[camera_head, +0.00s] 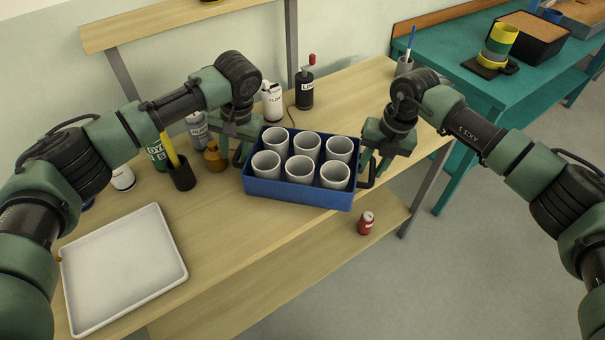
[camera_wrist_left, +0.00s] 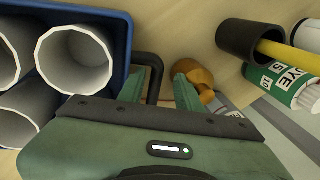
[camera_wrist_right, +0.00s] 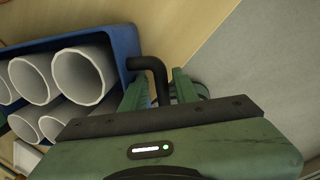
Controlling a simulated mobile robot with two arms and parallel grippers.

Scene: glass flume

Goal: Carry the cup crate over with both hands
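The blue cup crate (camera_head: 298,194) holds several white cups and sits at the front edge of the wooden bench. It has a black handle at each end. My left gripper (camera_head: 237,154) is at the crate's left end. In the left wrist view the left handle (camera_wrist_left: 154,72) lies between its open fingers, with a gap beside it. My right gripper (camera_head: 374,161) is at the right end. In the right wrist view the right handle (camera_wrist_right: 157,75) lies between its fingers, which look open around it. The crate's underside is hidden.
A white tray (camera_head: 122,268) lies at the bench's left. A red can (camera_head: 366,222) is on the lower shelf. A teal table (camera_head: 455,90) stands at the right.

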